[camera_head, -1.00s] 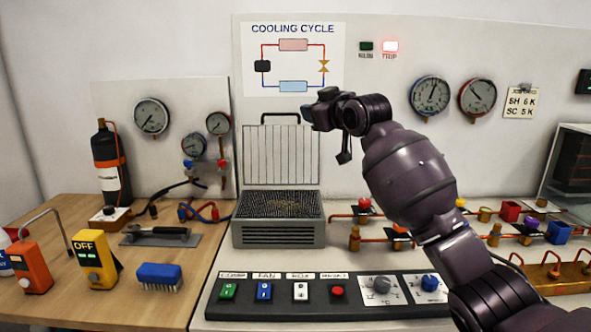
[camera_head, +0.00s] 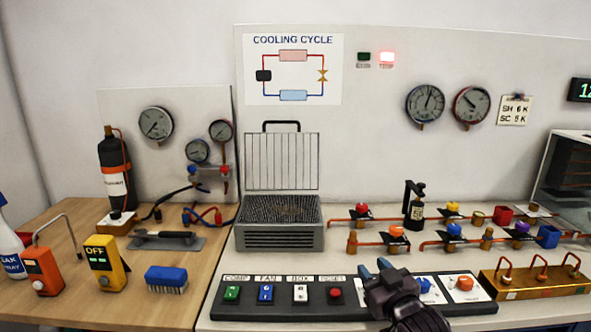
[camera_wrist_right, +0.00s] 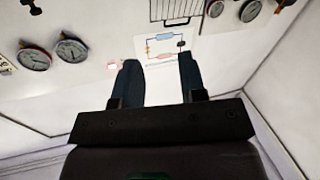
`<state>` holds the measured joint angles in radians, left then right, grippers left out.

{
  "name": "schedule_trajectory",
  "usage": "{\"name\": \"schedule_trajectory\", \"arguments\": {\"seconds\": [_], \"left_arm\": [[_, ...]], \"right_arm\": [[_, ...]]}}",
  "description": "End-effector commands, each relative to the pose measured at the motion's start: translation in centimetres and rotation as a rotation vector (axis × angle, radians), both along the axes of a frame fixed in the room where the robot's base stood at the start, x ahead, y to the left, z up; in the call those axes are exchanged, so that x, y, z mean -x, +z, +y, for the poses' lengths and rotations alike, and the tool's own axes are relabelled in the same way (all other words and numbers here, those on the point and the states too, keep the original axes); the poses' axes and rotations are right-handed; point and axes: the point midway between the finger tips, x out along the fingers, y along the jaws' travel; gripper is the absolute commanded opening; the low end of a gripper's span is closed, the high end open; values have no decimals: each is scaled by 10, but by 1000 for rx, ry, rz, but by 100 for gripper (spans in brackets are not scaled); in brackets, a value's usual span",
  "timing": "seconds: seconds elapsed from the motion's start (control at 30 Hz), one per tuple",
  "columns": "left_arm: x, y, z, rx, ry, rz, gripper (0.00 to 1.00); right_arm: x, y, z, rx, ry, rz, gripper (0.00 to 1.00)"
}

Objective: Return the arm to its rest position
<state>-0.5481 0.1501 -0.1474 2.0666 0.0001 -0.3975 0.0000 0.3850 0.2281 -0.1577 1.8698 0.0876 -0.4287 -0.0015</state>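My right gripper (camera_head: 373,267) is low at the front, its dark blue fingers pointing toward the back panel. It covers part of the control strip (camera_head: 260,309); I cannot tell whether it touches it. In the right wrist view my right gripper (camera_wrist_right: 158,78) has its fingers well apart with nothing between them. The cooling cycle chart (camera_wrist_right: 160,46) shows beyond them. Most of my right arm is below the picture. My left gripper is not in view.
A pipe rig with coloured valves stands behind to the right, with a small black bottle (camera_head: 415,206). A brass manifold (camera_head: 535,282) is at the far right. A grey box with a wire rack lid (camera_head: 279,238) stands at centre. The space before the upper panel is clear.

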Motion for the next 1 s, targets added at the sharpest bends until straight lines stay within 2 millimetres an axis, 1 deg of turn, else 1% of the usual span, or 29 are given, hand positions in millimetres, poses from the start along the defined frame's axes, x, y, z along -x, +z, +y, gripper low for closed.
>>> {"name": "schedule_trajectory", "arguments": {"seconds": [0.03,0.27,0.47,0.67,0.7,0.8,0.9,1.0], "left_arm": [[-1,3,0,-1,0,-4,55],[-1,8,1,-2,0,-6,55],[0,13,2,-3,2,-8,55],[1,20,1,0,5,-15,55],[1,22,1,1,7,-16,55],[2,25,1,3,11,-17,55],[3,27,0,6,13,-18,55],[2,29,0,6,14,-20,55]], "right_arm": [[16,-12,-7,-1,-14,16,38],[85,-67,-36,11,-79,103,38],[153,-116,-59,17,-139,222,38],[229,-166,-81,11,-199,372,38],[246,-176,-85,9,-211,405,38],[285,-200,-94,10,-240,486,38],[318,-216,-100,11,-264,550,38],[341,-226,-104,12,-278,593,38]]}}
